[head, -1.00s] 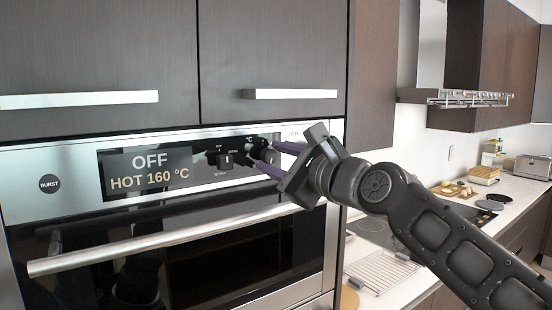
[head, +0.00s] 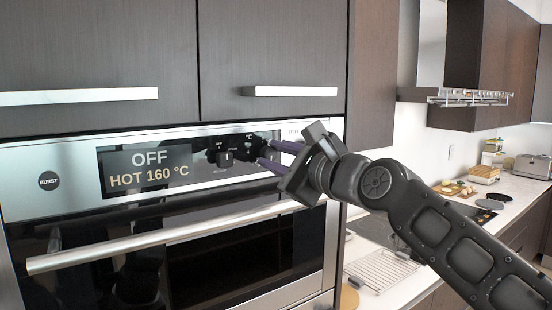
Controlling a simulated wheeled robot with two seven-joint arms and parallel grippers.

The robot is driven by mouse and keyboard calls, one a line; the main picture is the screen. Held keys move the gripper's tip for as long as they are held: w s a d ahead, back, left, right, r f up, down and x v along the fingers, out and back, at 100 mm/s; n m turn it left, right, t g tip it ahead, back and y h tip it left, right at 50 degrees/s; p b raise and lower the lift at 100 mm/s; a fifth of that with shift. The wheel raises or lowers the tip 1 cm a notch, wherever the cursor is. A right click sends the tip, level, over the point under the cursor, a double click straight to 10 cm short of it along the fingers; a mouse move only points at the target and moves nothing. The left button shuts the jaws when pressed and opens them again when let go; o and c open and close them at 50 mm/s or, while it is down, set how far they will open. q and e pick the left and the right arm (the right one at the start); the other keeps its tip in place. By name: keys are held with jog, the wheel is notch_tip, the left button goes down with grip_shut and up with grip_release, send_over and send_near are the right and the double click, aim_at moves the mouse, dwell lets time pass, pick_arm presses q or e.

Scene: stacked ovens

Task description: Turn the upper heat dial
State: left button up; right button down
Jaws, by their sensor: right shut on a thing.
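The upper oven's control panel (head: 58,158) has a display (head: 148,170) reading OFF and HOT 160 °C. A dark mode knob (head: 225,158) sits right of the display, and it is free of my gripper. The heat dial is farther right, under a °C mark, and mostly hidden by my fingers. My right gripper (head: 266,155) reaches in from the right, with its purple fingers shut on the heat dial. My left gripper is not in view.
A long silver oven handle (head: 165,238) runs below the panel. Two cabinet doors with handles (head: 290,92) are above. A counter (head: 440,232) with a wire rack (head: 382,270) extends to the right.

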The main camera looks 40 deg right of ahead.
jog(key=n+b, duration=0.3)
jog(key=n, duration=0.1)
jog(key=shift+f, duration=0.2)
jog(key=n+b, duration=0.2)
jog(key=n, duration=0.2)
jog(key=shift+n, duration=0.3)
jog(key=n+b, duration=0.3)
jog(key=n, duration=0.2)
jog(key=shift+n, duration=0.3)
jog(key=n+b, duration=0.1)
jog(key=n, duration=0.3)
jog(key=n+b, duration=0.1)
jog(key=n, duration=0.4)
jog(key=shift+a+b, duration=0.1)
jog(key=shift+b, duration=0.25)
jog(key=n, duration=0.4)
jog(key=shift+n+b, duration=0.3)
jog(key=shift+b, duration=0.1)
jog(key=n, duration=0.9)
jog(key=shift+n+b, duration=0.3)
